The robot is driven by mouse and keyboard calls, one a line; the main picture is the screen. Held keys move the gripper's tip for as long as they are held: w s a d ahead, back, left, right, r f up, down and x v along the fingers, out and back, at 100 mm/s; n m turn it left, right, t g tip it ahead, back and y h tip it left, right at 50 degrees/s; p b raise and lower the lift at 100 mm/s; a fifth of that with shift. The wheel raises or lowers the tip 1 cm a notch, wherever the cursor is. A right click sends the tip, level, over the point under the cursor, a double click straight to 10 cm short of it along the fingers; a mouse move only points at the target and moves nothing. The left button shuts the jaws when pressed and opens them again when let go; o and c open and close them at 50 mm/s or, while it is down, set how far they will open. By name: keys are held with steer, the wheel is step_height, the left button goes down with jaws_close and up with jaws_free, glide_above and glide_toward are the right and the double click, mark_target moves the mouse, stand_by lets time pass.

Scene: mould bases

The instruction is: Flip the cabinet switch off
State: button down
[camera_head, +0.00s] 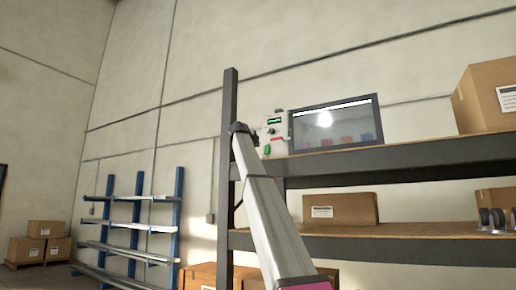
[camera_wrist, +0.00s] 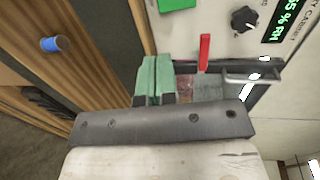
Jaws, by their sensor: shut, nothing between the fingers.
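The cabinet (camera_head: 338,126) stands on the upper shelf, with a pale control panel on its left side (camera_head: 274,124). In the wrist view the panel (camera_wrist: 222,38) carries a red switch lever (camera_wrist: 204,52), a black knob (camera_wrist: 244,19), a green display (camera_wrist: 285,22) and a green block (camera_wrist: 177,4). My gripper (camera_wrist: 156,78) has green fingers, pressed together and empty. In the wrist picture the fingers are just left of the red lever, with a visible gap between. In the head view the arm's dark end (camera_head: 239,129) is left of the panel.
The shelf's dark upright (camera_head: 229,100) stands close to my arm's end. Cardboard boxes sit on the upper shelf at right (camera_head: 480,97) and the lower shelf (camera_head: 340,208). A blue rack (camera_head: 135,220) stands by the wall. Open air lies left of the upright.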

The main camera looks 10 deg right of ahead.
mark_target(268, 154)
steer(key=x, duration=1.2)
steer(key=shift+w+f, duration=0.1)
steer(key=shift+w+d+f+t, duration=0.2)
steer(key=shift+d+t, duration=0.05)
steer(key=shift+t, duration=0.05)
steer(key=shift+w, duration=0.1)
